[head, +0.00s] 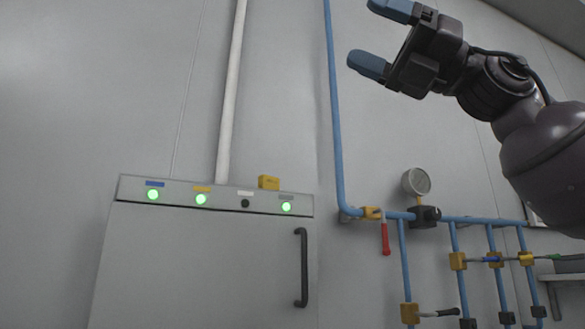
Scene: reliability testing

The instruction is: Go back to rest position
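My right gripper (372,36) is raised at the upper right, on the arm that comes in from the right edge. Its two blue-tipped fingers are spread apart with nothing between them. It is in front of the wall, above the pressure gauge and the pipes in the picture. The upper finger reaches close to the top edge of the view. My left gripper and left arm are not in view.
A grey cabinet (190,260) with green lights and a dark handle (302,267) stands at lower left. A yellow block (268,183) sits on top. Blue pipes (335,110) with valves, a red lever (385,238) and a gauge (416,182) line the wall.

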